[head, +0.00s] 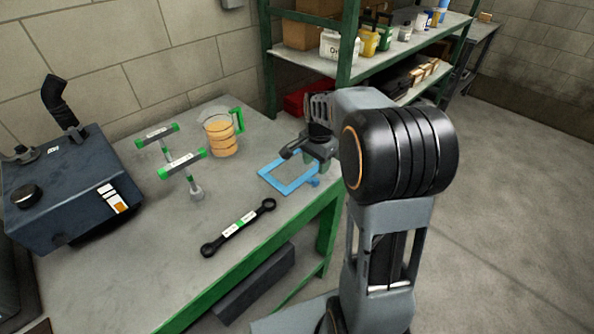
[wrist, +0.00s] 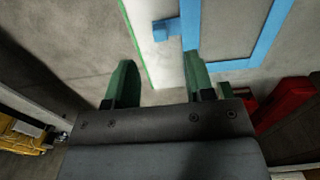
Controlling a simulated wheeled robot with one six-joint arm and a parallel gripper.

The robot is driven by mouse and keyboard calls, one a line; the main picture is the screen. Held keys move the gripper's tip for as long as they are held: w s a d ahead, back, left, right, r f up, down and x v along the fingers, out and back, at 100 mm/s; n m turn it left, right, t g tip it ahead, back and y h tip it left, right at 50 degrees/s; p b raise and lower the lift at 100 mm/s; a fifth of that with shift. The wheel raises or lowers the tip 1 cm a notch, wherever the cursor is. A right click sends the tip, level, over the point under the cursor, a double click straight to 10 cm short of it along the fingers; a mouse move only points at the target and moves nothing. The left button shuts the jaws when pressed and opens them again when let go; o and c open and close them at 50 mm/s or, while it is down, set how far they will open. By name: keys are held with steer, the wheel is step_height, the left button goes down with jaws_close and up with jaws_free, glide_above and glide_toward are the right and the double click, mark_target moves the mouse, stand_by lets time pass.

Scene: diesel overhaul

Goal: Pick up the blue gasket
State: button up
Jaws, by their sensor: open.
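The blue gasket (head: 287,184) is a thin rectangular frame with a small tab, lying flat near the right edge of the workbench in the head view. In the wrist view the gasket (wrist: 266,50) fills the upper right, and its tab (wrist: 166,28) shows at top centre. My gripper (head: 303,152) is above and beside the gasket's right side, open and empty. In the wrist view its two green fingers (wrist: 160,82) are apart, with the tab ahead of the gap between them. I cannot tell the exact height above the bench.
On the workbench (head: 133,263) are a black wrench (head: 239,227), two green-handled T-tools (head: 182,164), a jug of amber liquid (head: 221,136) and a dark engine-like unit (head: 68,192). A shelf (head: 372,68) with bottles stands behind. A red box (head: 306,98) sits below it.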

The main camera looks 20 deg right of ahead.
mark_target(316, 180)
steer(key=shift+w+d+f, duration=0.1)
steer(key=shift+f, duration=3.3)
steer(key=shift+c, duration=0.2)
jaws_close()
